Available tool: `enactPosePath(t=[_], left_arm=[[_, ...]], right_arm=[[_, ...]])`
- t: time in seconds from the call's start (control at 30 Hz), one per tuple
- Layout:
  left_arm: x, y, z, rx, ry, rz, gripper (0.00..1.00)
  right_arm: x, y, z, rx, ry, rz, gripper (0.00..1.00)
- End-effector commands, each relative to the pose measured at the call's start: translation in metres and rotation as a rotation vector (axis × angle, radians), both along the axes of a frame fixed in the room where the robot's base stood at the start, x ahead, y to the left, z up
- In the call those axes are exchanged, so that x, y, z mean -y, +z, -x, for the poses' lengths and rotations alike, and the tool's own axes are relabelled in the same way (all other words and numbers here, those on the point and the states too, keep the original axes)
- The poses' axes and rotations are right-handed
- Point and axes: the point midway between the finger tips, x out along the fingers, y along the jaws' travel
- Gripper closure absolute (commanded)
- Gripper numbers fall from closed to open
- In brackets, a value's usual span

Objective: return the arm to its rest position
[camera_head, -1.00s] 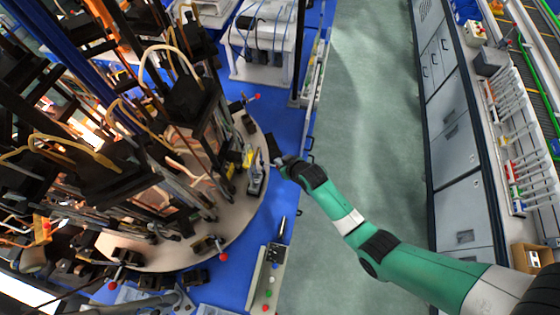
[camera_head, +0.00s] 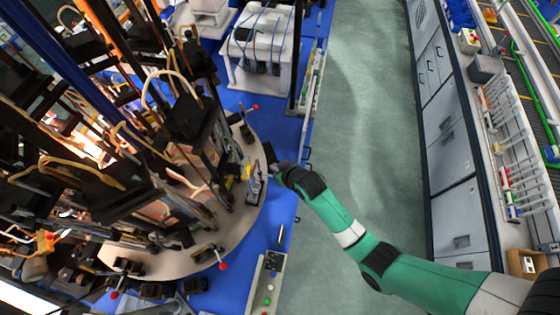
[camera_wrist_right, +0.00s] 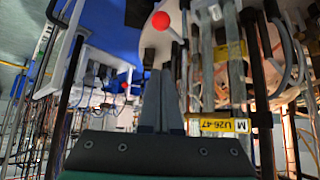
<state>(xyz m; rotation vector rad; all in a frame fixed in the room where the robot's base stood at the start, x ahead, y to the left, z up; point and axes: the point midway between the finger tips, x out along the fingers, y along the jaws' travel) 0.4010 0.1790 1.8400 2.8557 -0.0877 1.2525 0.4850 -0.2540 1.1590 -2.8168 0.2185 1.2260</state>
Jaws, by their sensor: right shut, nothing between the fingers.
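My right arm, green with black joints, comes in from the lower right in the head view. My right gripper (camera_head: 268,165) is at the right edge of the round beige turntable (camera_head: 230,235), beside the sealing machine. In the right wrist view my right gripper (camera_wrist_right: 160,80) shows its two grey fingers together with nothing between them. A red ball knob (camera_wrist_right: 160,20) and a yellow label (camera_wrist_right: 217,125) show close behind the fingers. My left gripper does not show in either view.
The machine's dark posts and hoses (camera_head: 190,110) crowd the left. A control panel with coloured buttons (camera_head: 266,285) stands at the front of the blue table (camera_head: 285,205). The green floor (camera_head: 365,130) is clear up to the grey cabinets (camera_head: 455,150) at right.

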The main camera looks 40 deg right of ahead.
Motion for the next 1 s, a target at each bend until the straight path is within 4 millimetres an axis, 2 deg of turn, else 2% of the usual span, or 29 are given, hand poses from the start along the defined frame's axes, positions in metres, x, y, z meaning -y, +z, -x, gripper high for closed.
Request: enactPosePath(t=[0.03, 0.13, 0.83, 0.93, 1.0], left_arm=[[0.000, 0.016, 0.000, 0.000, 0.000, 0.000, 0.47], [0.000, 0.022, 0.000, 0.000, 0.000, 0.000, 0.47], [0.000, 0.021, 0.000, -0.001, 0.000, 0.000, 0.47], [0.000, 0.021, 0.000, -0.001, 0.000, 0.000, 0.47], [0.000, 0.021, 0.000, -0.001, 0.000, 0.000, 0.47]], right_arm=[[-0.006, 0.014, 0.002, -0.001, 0.004, 0.002, 1.00], [-0.013, 0.019, 0.005, -0.001, 0.002, 0.000, 1.00], [-0.016, 0.020, 0.005, 0.004, 0.000, 0.001, 1.00], [-0.017, 0.036, -0.006, 0.043, 0.005, 0.002, 1.00], [-0.018, 0.064, -0.022, 0.106, 0.013, 0.004, 1.00]])
